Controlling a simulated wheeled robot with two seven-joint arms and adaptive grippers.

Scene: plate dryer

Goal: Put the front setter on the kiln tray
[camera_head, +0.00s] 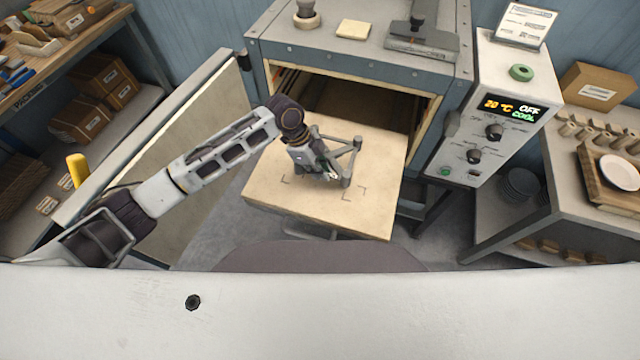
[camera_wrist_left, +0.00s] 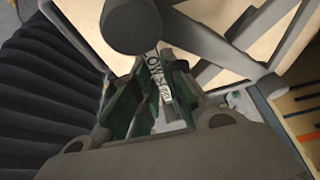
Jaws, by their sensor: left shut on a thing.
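The front setter (camera_head: 347,150) is a grey three-armed frame with round posts at its ends. It is over the kiln tray (camera_head: 270,190), a pale slab extending out of the open kiln, with dark corner marks near its front. I cannot tell whether the setter touches the tray. My left gripper (camera_head: 330,172) is shut on the setter from the left. In the left wrist view the green-lined fingers (camera_wrist_left: 150,100) close around a part with a white label, and the setter's post (camera_wrist_left: 130,25) and arms lie just beyond. My right gripper is not in view.
The kiln (camera_head: 350,60) stands behind the tray, its door (camera_head: 180,150) swung open at the left. A control box (camera_head: 490,110) reading 20 °C, OFF and COOL is at the right. Side tables hold boxes and a white plate (camera_head: 620,172). The tray's front is bare.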

